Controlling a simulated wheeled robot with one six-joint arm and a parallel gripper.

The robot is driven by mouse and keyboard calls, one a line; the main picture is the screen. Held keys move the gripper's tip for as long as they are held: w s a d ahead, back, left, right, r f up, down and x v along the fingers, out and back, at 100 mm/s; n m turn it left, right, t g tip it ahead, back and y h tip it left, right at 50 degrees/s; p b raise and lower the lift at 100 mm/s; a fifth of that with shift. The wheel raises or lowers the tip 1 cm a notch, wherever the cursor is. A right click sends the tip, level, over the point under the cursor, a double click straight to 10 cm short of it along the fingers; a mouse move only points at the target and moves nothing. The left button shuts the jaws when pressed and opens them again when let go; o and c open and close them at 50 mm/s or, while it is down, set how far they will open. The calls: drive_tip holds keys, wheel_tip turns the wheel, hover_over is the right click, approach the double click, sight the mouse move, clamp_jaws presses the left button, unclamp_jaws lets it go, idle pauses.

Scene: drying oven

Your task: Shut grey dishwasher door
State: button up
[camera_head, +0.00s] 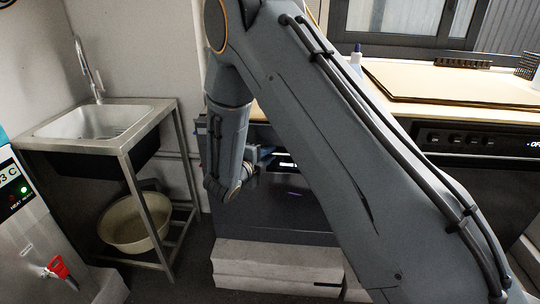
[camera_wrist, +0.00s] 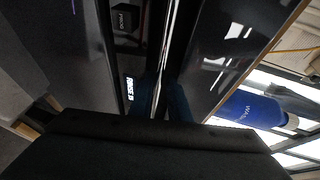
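The grey dishwasher door (camera_head: 285,207) is a dark, smooth front under the worktop at the centre of the head view. A lit display strip (camera_head: 287,165) shows above it. My arm covers its right part, and whether the door is fully shut is unclear. My gripper (camera_head: 264,157) is at the upper front of the door, near the display; contact is unclear. In the wrist view, dark blue fingertips of my gripper (camera_wrist: 158,97) show beside a bright narrow edge. I cannot tell how far apart they are, and nothing is visibly held.
A metal sink stand (camera_head: 130,125) with a beige basin (camera_head: 133,222) beneath stands left. A second black appliance (camera_head: 480,165) is right. A blue bottle (camera_wrist: 250,109) shows in the wrist view. Pale blocks (camera_head: 275,268) lie below the door. Some floor is clear between sink and appliance.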

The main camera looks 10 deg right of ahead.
drive_tip(key=shift+a, duration=0.1)
drive_tip(key=v, duration=0.7)
drive_tip(key=shift+s+a, duration=0.2)
drive_tip(key=shift+s, duration=0.1)
